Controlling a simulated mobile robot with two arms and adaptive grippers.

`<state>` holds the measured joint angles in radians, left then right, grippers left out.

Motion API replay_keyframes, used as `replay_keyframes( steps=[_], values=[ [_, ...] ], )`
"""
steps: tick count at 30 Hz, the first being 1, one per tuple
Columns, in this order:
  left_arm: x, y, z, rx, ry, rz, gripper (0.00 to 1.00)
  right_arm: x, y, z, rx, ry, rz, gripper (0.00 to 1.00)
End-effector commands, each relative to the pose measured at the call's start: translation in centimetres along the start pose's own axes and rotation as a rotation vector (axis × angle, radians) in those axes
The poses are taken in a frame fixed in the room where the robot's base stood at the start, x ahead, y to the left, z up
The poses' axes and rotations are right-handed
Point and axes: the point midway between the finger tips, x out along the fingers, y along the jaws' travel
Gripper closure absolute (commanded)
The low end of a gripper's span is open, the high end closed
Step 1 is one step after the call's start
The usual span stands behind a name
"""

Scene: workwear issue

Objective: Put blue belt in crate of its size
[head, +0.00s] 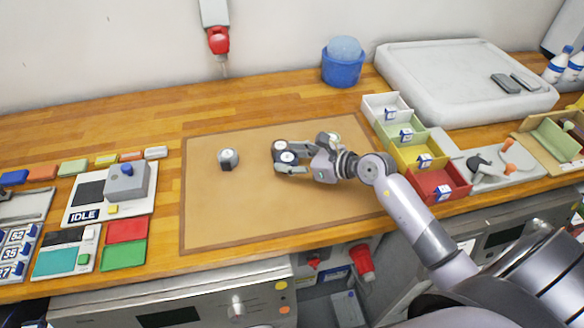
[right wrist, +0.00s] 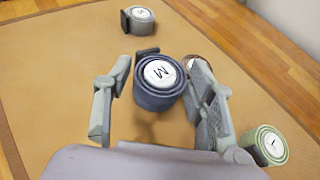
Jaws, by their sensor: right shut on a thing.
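The blue belt (right wrist: 158,88) is a rolled coil with a white disc marked M. In the head view the blue belt (head: 289,159) sits between the fingers of my right gripper (head: 287,160), low over the brown mat. My right gripper (right wrist: 158,105) is shut on it, one finger on each side. The size crates stand in a row at the right: white (head: 376,103), green (head: 391,126), yellow (head: 406,152) and red (head: 427,184). Each has a small front label, too small to read. My left gripper is not in view.
A grey belt marked S (right wrist: 138,22) lies beyond the gripper. A green belt marked L (right wrist: 268,146) and a brown belt (right wrist: 190,62), partly hidden by a finger, lie to its right. A blue bucket (head: 342,68) stands behind. The mat's front (head: 240,225) is clear.

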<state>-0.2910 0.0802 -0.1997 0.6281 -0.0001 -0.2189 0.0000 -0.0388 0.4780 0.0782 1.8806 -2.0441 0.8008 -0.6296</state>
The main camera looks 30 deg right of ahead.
Motion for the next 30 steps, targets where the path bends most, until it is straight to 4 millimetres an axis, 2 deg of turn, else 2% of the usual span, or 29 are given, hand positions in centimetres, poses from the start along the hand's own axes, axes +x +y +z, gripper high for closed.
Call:
replay_keyframes(
  steps=[7, 20, 21, 30],
  values=[
    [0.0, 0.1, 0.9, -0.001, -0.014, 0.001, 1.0, 1.4, 0.0, -3.3, 0.004, 0.0, 0.0, 0.81],
    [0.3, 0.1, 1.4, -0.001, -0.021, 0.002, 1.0, 1.7, 0.0, -4.1, 0.0, 0.0, 0.0, 0.81],
    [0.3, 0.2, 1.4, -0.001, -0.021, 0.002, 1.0, 1.7, 0.0, -4.1, 0.0, 0.001, 0.0, 0.49],
    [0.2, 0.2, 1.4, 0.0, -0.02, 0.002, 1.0, 1.7, 0.1, -4.0, 0.001, 0.001, 0.001, 0.29]
  ],
)
